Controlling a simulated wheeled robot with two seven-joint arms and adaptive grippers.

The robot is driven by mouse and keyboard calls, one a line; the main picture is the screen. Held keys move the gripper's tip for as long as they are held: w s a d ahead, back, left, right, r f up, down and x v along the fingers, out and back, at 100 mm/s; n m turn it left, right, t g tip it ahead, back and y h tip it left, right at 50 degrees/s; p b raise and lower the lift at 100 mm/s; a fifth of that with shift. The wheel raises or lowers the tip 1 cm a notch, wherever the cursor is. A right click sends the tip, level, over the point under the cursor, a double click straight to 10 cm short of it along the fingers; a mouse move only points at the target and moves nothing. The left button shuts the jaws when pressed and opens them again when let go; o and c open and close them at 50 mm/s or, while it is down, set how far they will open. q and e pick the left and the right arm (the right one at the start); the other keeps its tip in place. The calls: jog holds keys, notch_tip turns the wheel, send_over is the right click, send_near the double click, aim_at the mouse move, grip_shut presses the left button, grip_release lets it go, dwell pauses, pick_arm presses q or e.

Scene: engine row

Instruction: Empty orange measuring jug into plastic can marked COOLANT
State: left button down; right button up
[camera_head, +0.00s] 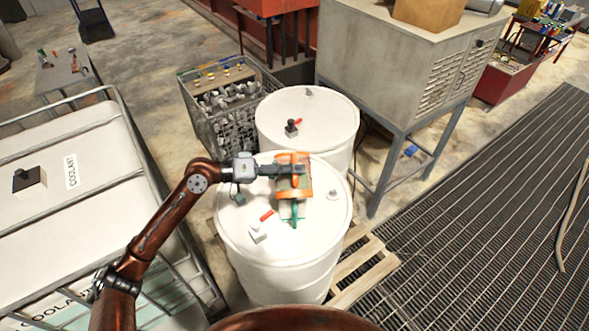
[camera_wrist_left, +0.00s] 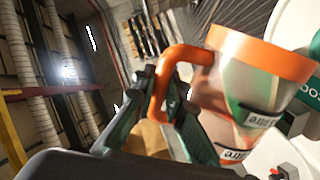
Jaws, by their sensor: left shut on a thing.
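The orange measuring jug (camera_head: 304,183) is above the near white drum, with clear sides and green inside. My left gripper (camera_head: 293,169) reaches over it from the left. In the left wrist view, its dark fingers (camera_wrist_left: 172,112) are shut on the orange handle of the jug (camera_wrist_left: 265,55). A green piece (camera_head: 295,214) shows just below the jug; I cannot tell what it belongs to. A large white caged tank marked COOLANT (camera_head: 98,205) stands at left. My right gripper is not in view.
A second drum (camera_head: 335,110), a wire crate (camera_head: 222,105) and a grey cabinet (camera_head: 400,60) stand behind. Floor grating lies right.

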aim_at(294, 159)
pick_arm(q)
jog(key=shift+w+r+n+g+p, duration=0.2)
jog(key=shift+w+n+p, duration=0.2)
jog(key=shift+w+p, duration=0.2)
jog(key=shift+w+r+n+g+p, duration=0.1)
jog(key=shift+w+r+n+p, duration=0.05)
jog(key=shift+w+n+p, duration=0.4)
dwell(1.5)
jog(key=shift+w+a+n, duration=0.1)
jog(key=shift+w+n, duration=0.35)
jog(key=shift+w, duration=0.2)
dwell(1.1)
jog(key=shift+w+a+f+n+g, duration=0.1)
jog(key=shift+w+f+n+g, duration=0.1)
jog(key=shift+w+n, duration=0.45)
jog(key=shift+w+f+n+g, duration=0.1)
jog(key=shift+w+n+g, duration=0.2)
jog(key=shift+w, duration=0.6)
dwell(2.1)
